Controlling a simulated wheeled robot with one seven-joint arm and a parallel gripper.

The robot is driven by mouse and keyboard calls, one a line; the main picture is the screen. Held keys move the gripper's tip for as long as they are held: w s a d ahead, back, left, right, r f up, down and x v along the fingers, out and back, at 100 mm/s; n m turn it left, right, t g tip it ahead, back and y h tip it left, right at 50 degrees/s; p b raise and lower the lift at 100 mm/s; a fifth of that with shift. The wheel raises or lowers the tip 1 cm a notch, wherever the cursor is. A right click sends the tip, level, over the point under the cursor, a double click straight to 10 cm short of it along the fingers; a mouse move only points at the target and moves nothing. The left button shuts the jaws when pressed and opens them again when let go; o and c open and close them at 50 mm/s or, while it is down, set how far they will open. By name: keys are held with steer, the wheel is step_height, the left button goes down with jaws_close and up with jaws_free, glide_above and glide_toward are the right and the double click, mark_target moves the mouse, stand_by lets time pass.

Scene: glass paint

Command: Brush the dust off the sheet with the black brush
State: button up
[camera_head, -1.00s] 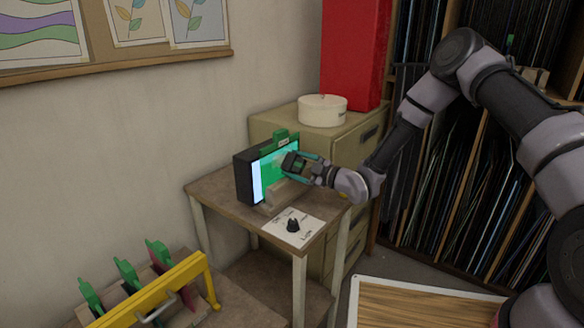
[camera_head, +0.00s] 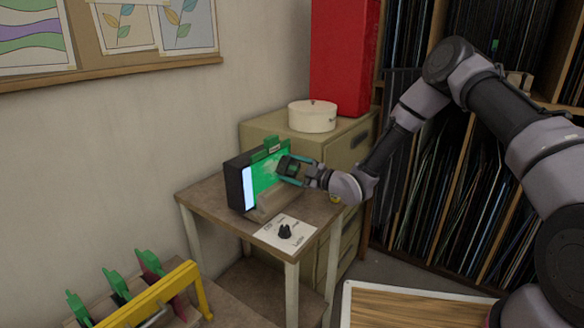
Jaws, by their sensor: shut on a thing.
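A green sheet (camera_head: 262,178) stands upright against a dark light box (camera_head: 234,186) on the small table. A white lit strip shows at its left, and a paler patch shows near the gripper. A green clip-like holder (camera_head: 271,147) sits at the top. My gripper (camera_head: 290,168), with teal fingers, is shut on a dark block that looks like the black brush (camera_head: 285,165). It is at the sheet's right side, close to its face. I cannot tell whether the bristles touch the sheet. The gripper hides part of the sheet's right side.
A wooden ledge (camera_head: 280,205) runs before the sheet. A card with a black knob (camera_head: 285,231) lies on the table (camera_head: 205,200). A cabinet with a white round tin (camera_head: 312,116) stands behind. A rack with a yellow handle (camera_head: 150,303) and green-topped tools is at lower left.

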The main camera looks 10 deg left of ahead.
mark_target(262, 173)
steer(key=shift+s+a, duration=0.6)
steer(key=shift+s, duration=0.85)
steer(key=shift+s+a, duration=0.6)
steer(key=shift+s, duration=0.9)
steer(key=shift+s+a, duration=0.6)
steer(key=shift+s, duration=0.85)
steer(key=shift+a+r, duration=0.1)
steer(key=shift+r, duration=0.35)
steer(key=shift+w+d+r, duration=0.1)
steer(key=shift+w+d, duration=0.2)
steer(key=shift+w, duration=0.65)
steer(key=shift+w+d, duration=0.3)
steer(key=shift+w, duration=0.6)
steer(key=shift+w+d, duration=0.5)
steer(key=shift+w, duration=0.65)
steer(key=shift+w+d, duration=0.45)
steer(key=shift+w, duration=0.75)
steer(key=shift+w+d, duration=0.5)
steer(key=shift+w, duration=0.65)
steer(key=shift+s+a, duration=0.75)
steer(key=shift+s, duration=1)
steer(key=shift+s+a, duration=0.7)
steer(key=shift+s, duration=1.1)
steer(key=shift+s+a, duration=0.75)
steer(key=shift+s, duration=1)
steer(key=v, duration=0.6)
steer(key=shift+d, duration=0.15)
